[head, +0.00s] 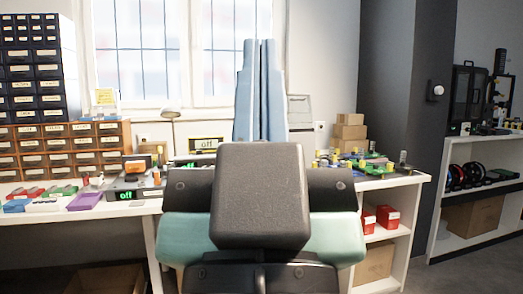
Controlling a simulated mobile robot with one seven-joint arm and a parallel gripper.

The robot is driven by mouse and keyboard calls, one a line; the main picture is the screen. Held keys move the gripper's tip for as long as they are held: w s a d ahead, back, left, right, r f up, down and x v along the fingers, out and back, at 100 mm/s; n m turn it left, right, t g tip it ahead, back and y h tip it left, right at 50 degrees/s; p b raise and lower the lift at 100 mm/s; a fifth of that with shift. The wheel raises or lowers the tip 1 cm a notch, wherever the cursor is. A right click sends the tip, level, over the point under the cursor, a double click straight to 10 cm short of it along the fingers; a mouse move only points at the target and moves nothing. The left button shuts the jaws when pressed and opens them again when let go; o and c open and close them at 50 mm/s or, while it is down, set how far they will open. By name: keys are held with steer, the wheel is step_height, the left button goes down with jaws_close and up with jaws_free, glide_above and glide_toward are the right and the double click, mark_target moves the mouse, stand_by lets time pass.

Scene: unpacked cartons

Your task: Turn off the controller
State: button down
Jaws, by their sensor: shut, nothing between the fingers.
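A dark box device (122,183) stands on the workbench at left, its small front display lit green and reading "off". A yellow-framed device (193,147) at the back of the bench, left of my arm, also has a display that seems to read "off". I cannot tell which one is the controller. My gripper (260,43) points up in the middle of the view, its two long pale-blue fingers side by side and shut on nothing. It appears apart from both devices. My dark arm hides the middle of the bench.
The white workbench (408,180) carries small coloured parts on both sides. Drawer cabinets (72,150) stand at left, and small cartons (349,132) at back right. Red boxes (387,217) sit on the shelf below. Floor is clear at right, before a shelving niche.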

step_height(320, 180, up, 37)
steer(key=p, duration=3.4)
steer(key=shift+r, duration=0.1)
steer(key=shift+w, duration=0.1)
